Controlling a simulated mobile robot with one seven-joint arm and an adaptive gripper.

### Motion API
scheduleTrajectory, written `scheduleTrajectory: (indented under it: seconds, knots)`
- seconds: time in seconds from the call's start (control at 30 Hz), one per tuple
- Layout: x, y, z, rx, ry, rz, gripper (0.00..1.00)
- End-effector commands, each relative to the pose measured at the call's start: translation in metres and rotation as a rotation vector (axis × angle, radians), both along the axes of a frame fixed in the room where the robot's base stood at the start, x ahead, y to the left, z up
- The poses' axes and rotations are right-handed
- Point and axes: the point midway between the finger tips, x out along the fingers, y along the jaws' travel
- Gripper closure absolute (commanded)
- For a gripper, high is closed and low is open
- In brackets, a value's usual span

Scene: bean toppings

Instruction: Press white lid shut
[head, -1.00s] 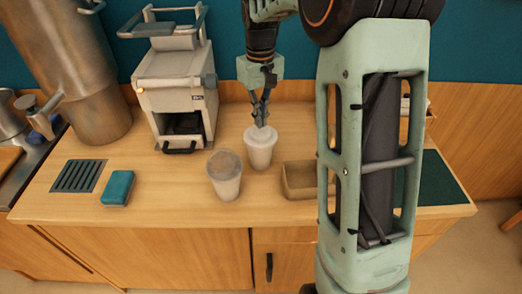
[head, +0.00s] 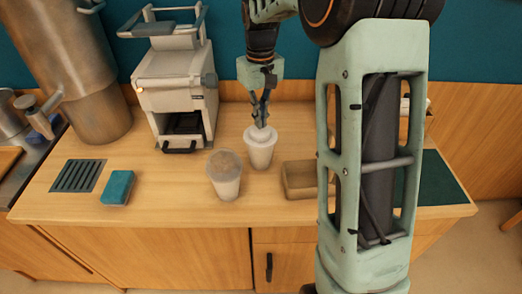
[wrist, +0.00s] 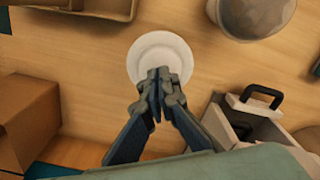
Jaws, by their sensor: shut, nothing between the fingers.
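The closed fingertips also show in the wrist view (wrist: 160,78). The cup stands upright. I cannot tell whether the lid's rim is seated all round.
A machine (head: 178,95) stands behind left. A teal sponge (head: 117,188) and a drain grate (head: 78,176) lie further left.

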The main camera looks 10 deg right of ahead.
Motion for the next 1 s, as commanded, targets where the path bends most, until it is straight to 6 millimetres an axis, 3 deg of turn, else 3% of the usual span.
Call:
scheduleTrajectory:
  seconds: [0.7, 1.0]
  knots:
    - [0.000, 0.000, -0.019, 0.000, 0.001, 0.000, 1.00]
    - [0.000, 0.000, -0.017, 0.000, 0.002, 0.000, 1.00]
